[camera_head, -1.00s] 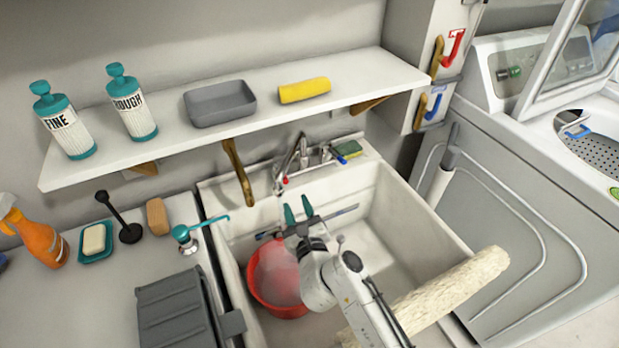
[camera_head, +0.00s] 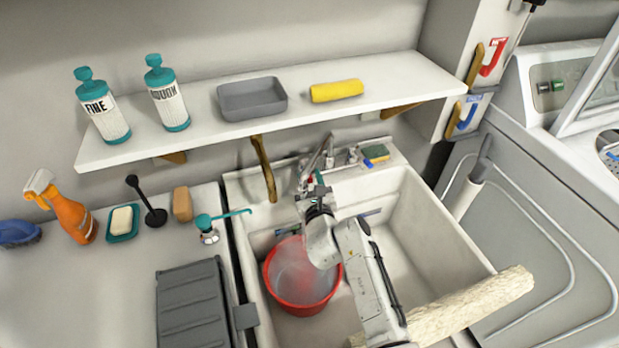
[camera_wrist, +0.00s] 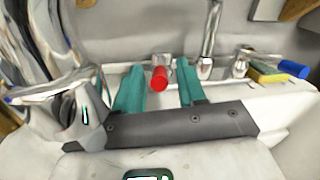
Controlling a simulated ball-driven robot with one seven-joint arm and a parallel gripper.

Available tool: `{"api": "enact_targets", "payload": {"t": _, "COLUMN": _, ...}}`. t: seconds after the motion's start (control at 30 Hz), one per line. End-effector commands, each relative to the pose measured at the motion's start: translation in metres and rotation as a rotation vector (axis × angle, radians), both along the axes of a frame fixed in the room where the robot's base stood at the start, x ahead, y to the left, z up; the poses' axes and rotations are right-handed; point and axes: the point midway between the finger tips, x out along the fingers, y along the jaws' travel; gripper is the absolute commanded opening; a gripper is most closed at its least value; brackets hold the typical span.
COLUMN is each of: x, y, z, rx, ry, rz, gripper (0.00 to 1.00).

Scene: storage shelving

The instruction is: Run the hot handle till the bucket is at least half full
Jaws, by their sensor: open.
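The red hot handle (camera_wrist: 159,78) is a short cylinder on the chrome tap fittings in the wrist view. My gripper (camera_wrist: 158,88) has two teal fingers, apart, with the handle between them and no clear grip on it. In the head view my gripper (camera_head: 316,192) is at the tap (camera_head: 322,158) behind the sink, and the handle is hard to make out there. The red bucket (camera_head: 305,305) stands in the left of the sink, partly hidden by my arm. Its inside looks pale and hazy; I cannot tell the water level.
The white sink (camera_head: 440,235) is open to the right of the bucket. A shelf (camera_head: 290,118) with bottles, a grey tray and a yellow cylinder hangs above. A brush handle (camera_head: 263,165) hangs below it. A sponge (camera_head: 375,151) lies right of the tap.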

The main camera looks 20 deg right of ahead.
Motion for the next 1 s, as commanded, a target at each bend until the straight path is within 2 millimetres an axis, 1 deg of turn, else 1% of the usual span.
{"api": "enact_targets", "payload": {"t": 0.13, "x": 0.0064, "y": -0.0007, "z": 0.0002, "rx": 0.0, "ry": -0.001, "rz": 0.001, "gripper": 0.4}}
{"api": "enact_targets", "payload": {"t": 0.4, "x": 0.0072, "y": -0.0008, "z": 0.0004, "rx": -0.001, "ry": -0.001, "rz": 0.001, "gripper": 0.4}}
{"api": "enact_targets", "payload": {"t": 0.47, "x": 0.0071, "y": -0.0008, "z": 0.0004, "rx": -0.001, "ry": -0.001, "rz": 0.001, "gripper": 0.35}}
{"api": "enact_targets", "payload": {"t": 0.83, "x": 0.007, "y": -0.0008, "z": 0.0003, "rx": -0.001, "ry": -0.001, "rz": 0.001, "gripper": 0.0}}
{"api": "enact_targets", "payload": {"t": 1.0, "x": 0.0069, "y": -0.0008, "z": 0.0003, "rx": -0.001, "ry": -0.001, "rz": 0.001, "gripper": 0.0}}
